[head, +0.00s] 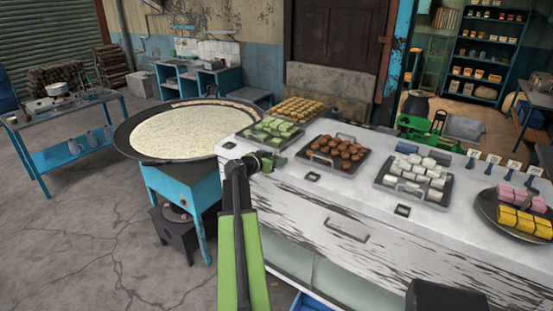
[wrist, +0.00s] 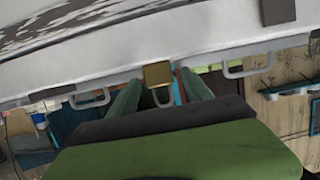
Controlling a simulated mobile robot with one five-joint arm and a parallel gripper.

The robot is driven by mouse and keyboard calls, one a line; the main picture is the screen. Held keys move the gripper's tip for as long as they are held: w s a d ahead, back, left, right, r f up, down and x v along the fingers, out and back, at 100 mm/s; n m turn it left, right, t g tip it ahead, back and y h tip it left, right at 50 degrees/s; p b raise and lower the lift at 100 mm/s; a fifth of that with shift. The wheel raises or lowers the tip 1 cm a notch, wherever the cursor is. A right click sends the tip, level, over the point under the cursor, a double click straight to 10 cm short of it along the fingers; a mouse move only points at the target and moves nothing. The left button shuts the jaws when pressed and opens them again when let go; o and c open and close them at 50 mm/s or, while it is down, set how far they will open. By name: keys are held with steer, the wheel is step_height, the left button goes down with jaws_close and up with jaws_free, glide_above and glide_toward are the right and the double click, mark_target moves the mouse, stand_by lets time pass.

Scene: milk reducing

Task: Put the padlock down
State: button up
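The padlock (wrist: 158,75) has a square brass body and a grey shackle. In the wrist view it sits between the tips of my gripper's two green fingers (wrist: 159,80), with its body against the white counter edge behind. In the head view my gripper (head: 268,162) is at the left end of the white counter (head: 310,205), beside the tray of green sweets (head: 268,132). I cannot make out the padlock there. Whether it touches the counter is hidden.
On the counter stand trays of brown balls (head: 338,152) and white cubes (head: 415,176), and a plate of pink and yellow blocks (head: 515,210). A wide pan of milk (head: 180,133) is left of my gripper. Some bare counter lies in front of the trays.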

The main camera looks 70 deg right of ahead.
steer(key=shift+r, duration=0.15)
steer(key=shift+w+a+r+p, duration=0.1)
steer(key=shift+a+r+p, duration=0.05)
steer(key=shift+a+p, duration=0.15)
steer(key=p+v, duration=0.3)
steer(key=v, duration=0.8)
steer(key=shift+a, duration=0.15)
steer(key=shift+r, duration=0.1)
